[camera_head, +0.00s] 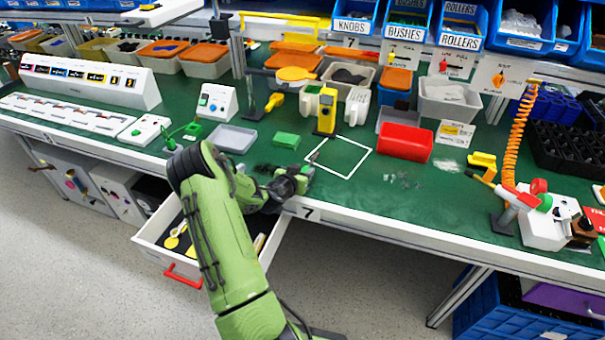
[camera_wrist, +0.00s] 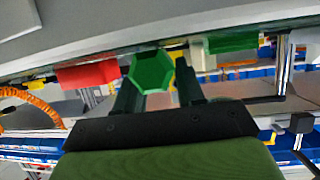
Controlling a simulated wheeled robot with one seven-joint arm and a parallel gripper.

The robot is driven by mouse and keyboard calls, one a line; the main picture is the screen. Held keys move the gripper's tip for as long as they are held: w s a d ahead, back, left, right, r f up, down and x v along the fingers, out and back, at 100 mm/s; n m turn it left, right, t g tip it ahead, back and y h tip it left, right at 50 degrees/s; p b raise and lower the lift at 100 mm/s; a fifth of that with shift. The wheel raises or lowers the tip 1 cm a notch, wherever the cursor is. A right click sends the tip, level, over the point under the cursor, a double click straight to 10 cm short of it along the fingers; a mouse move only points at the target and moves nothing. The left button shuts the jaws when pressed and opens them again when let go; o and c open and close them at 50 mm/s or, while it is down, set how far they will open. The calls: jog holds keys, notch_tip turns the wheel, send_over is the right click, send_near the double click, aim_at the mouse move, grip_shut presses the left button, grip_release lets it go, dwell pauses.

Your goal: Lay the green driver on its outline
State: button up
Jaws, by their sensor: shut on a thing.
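My gripper (camera_head: 302,178) is at the front edge of the green bench, close to the near left corner of a white square outline (camera_head: 340,173). It is shut on the green driver (camera_head: 307,171). In the wrist view the driver (camera_wrist: 150,72) shows as a green six-sided handle end between my two fingers. A thin dark shaft seems to reach up from it in the head view, but it is small and unclear. I cannot make out an outline in the driver's own shape.
An open drawer (camera_head: 154,239) with a red handle (camera_head: 183,277) and yellow tools (camera_head: 176,236) is below the bench, partly behind my arm. A red tray (camera_head: 405,142), green block (camera_head: 286,140) and yellow device (camera_head: 327,112) stand around the square. The square's inside is clear.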

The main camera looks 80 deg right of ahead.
jog(key=shift+f, duration=0.1)
jog(key=o, duration=1.1)
jog(key=v, duration=1.5)
jog(key=shift+s+a+b, duration=0.25)
jog(key=shift+a+b, duration=0.05)
jog(key=shift+a, duration=0.1)
jog(key=w+a+r+n+t+y, duration=0.35)
jog(key=w+a, duration=0.25)
jog(key=a, duration=0.5)
jog(key=w+a+r+n+t+y, duration=0.3)
jog(key=w+a+r+y, duration=0.3)
jog(key=a, duration=0.5)
jog(key=a+r+n, duration=0.1)
jog(key=a+n, duration=0.1)
jog(key=a, duration=0.2)
jog(key=s+a+r+n+t+y, duration=0.1)
jog(key=a+n, duration=0.1)
jog(key=a, duration=0.1)
jog(key=a+r+n, duration=0.2)
jog(key=a+n, duration=0.1)
jog(key=a, duration=0.1)
jog(key=shift+s+a+r+y, duration=0.1)
jog(key=shift+s+a+y, duration=0.1)
jog(key=shift+a+y, duration=0.15)
jog(key=shift+o, duration=0.2)
jog(key=s+a+r+n+y, duration=0.2)
jog(key=s+a+r+n, duration=0.1)
jog(key=s+a+n, duration=0.3)
jog(key=shift+a+n+t, duration=0.35)
jog(key=shift+a, duration=0.25)
